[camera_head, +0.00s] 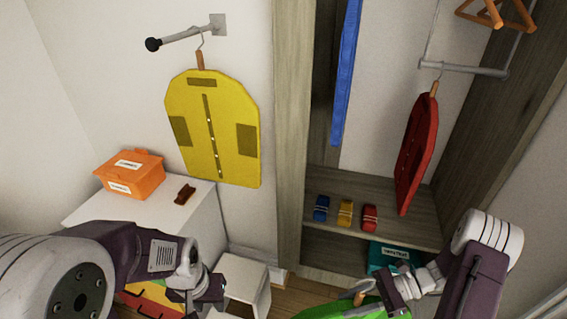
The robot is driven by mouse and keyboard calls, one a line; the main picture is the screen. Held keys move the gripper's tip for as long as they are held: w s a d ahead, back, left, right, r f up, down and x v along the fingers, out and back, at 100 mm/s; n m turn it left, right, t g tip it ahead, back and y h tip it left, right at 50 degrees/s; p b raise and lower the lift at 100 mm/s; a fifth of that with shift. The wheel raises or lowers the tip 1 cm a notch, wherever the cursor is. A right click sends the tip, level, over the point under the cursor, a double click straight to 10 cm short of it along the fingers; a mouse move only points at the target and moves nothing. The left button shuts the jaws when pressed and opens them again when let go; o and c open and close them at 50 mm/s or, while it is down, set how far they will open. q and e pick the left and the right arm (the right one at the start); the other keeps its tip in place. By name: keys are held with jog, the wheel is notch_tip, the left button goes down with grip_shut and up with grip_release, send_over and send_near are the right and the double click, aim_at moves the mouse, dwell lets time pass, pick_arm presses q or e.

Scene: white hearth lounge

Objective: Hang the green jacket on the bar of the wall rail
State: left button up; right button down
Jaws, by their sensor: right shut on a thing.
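The green jacket (343,309) is at the bottom edge, mostly cut off by the frame. My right gripper (368,291) is shut on it near its hanger, low in front of the wardrobe. The wall rail (185,36) is a short grey bar with a black end knob, fixed to the white wall at upper left. A yellow jacket (222,120) hangs from this bar by a hook. My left gripper (197,292) is low at the left, far below the rail and apart from the green jacket. Its fingers are too unclear to tell open from shut.
The wardrobe at right holds a red jacket (415,152) on a bar (462,68), a blue garment (346,75) and small blue, yellow and red items on a shelf (395,217). An orange box (131,174) stands on a white cabinet (92,208). A small white stool (243,277) stands below.

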jog(key=w+r+m+t+h, duration=0.2)
jog(key=w+m+t, duration=0.4)
jog(key=m+t, duration=0.2)
jog(key=shift+d+t+h, duration=0.3)
jog(key=shift+d+t, duration=0.15)
jog(key=shift+t, duration=0.15)
jog(key=shift+w+m+t, duration=0.1)
jog(key=shift+m+t, duration=0.2)
jog(key=shift+m, duration=0.1)
